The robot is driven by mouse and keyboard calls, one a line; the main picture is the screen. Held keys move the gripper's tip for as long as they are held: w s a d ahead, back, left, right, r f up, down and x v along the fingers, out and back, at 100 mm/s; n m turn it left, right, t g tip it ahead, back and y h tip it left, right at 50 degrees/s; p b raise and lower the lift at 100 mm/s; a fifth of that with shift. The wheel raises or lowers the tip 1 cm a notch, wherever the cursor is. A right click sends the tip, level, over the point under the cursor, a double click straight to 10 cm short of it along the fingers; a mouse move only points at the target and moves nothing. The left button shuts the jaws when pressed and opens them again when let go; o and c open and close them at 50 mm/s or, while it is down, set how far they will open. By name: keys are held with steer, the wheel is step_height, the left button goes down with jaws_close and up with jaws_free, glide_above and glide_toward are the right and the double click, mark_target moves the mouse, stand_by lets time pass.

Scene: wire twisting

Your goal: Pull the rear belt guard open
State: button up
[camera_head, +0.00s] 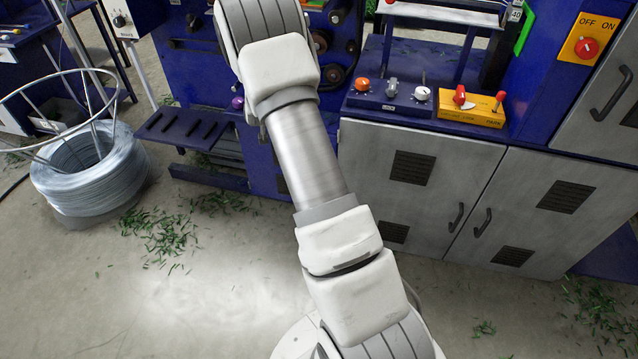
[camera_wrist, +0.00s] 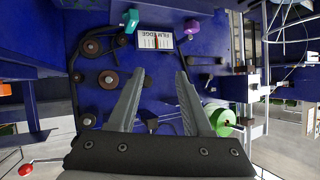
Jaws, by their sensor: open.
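My gripper (camera_wrist: 160,72) is open and empty in the wrist view, its two grey fingers apart in front of a blue machine panel (camera_wrist: 160,85). Dark pulleys (camera_wrist: 108,79) and a black belt-like loop show on this panel, left of the fingers. I cannot tell for sure which part is the rear belt guard. A teal knob (camera_wrist: 130,18) is above the fingers, and a purple knob (camera_wrist: 275,34) is at the upper right. The purple knob also shows in the head view (camera_head: 238,102), just left of my arm. The gripper itself is not visible in the head view.
A wire coil (camera_head: 88,180) stands on the floor at left. Grey cabinets (camera_head: 415,165) and a control ledge with knobs (camera_head: 392,95) are at right. A blue slotted shelf (camera_head: 185,130) juts out left of my arm. Floor in front is mostly clear, with scattered green bits.

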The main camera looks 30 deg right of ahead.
steer(key=s+d+f+m+t+h+b, duration=0.1)
steer(key=d+f+h+b, duration=0.2)
steer(key=f, duration=1)
steer(key=s+d+f+b, duration=0.1)
steer(key=d+f+b, duration=0.3)
steer(key=f, duration=0.9)
steer(key=s+d+f+t+h+b, duration=0.1)
steer(key=s+f+b, duration=0.1)
steer(key=s+f, duration=0.4)
steer(key=s+d+f+h+b, duration=0.2)
steer(key=s+f, duration=0.4)
steer(key=f, duration=0.8)
steer(key=shift+s+t, duration=0.15)
steer(key=shift+t, duration=0.25)
steer(key=shift+d+f, duration=0.1)
steer(key=shift+d, duration=0.05)
